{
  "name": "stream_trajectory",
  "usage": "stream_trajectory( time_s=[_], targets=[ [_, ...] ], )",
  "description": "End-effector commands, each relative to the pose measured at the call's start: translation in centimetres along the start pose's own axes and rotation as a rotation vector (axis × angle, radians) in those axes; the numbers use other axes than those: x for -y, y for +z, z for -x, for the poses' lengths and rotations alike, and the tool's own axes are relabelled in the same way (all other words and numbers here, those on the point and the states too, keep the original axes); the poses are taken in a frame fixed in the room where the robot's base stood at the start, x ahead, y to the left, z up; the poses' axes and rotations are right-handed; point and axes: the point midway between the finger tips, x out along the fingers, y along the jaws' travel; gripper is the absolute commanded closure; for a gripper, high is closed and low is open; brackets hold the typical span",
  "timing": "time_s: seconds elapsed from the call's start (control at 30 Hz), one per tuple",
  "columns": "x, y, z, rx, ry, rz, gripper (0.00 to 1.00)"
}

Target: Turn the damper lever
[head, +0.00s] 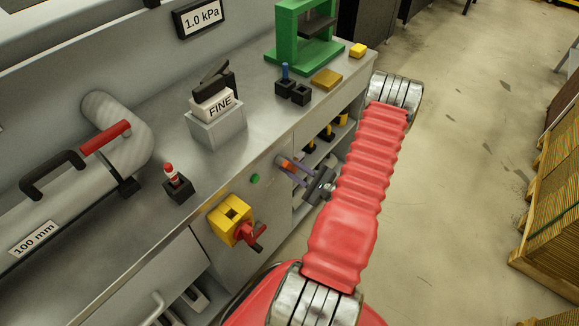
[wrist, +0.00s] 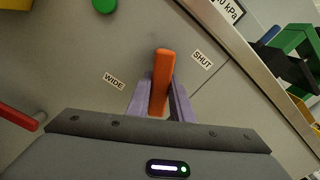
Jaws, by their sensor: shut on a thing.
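The orange damper lever (wrist: 163,72) stands out on the grey cabinet front, between the label WIDE (wrist: 114,81) on its left and the label SHUT (wrist: 202,60) on its right in the wrist view. It points roughly up in that picture, tilted slightly right. My gripper (wrist: 159,92) is shut on it, with one purple finger on each side. In the head view the lever (head: 285,160) is a small orange patch at the tips of my gripper (head: 291,168).
A yellow switch box (head: 229,214) with a red handle (head: 259,239) sticks out left of my gripper. A green button (head: 255,178) is close by on the panel. Open shelves (head: 309,146) lie to the right. Above, the bench top holds a FINE block (head: 220,103) and a green press (head: 285,35).

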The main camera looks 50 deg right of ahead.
Motion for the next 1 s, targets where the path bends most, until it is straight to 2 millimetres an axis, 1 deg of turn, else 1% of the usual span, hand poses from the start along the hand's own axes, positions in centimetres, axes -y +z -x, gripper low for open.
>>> stream_trajectory(
  time_s=[0.27, 0.3, 0.53, 0.83, 1.0],
  targets=[
    [0.1, 0.0, 0.1, 0.0, -0.001, 0.001, 1.0],
    [0.1, 0.0, 0.1, 0.0, -0.001, 0.001, 0.78],
    [0.1, 0.0, 0.1, 0.0, -0.001, -0.001, 0.61],
    [0.1, 0.0, 0.2, -0.001, -0.002, -0.001, 0.61],
    [0.1, -0.1, 1.1, -0.002, -0.003, -0.002, 0.61]
  ],
)
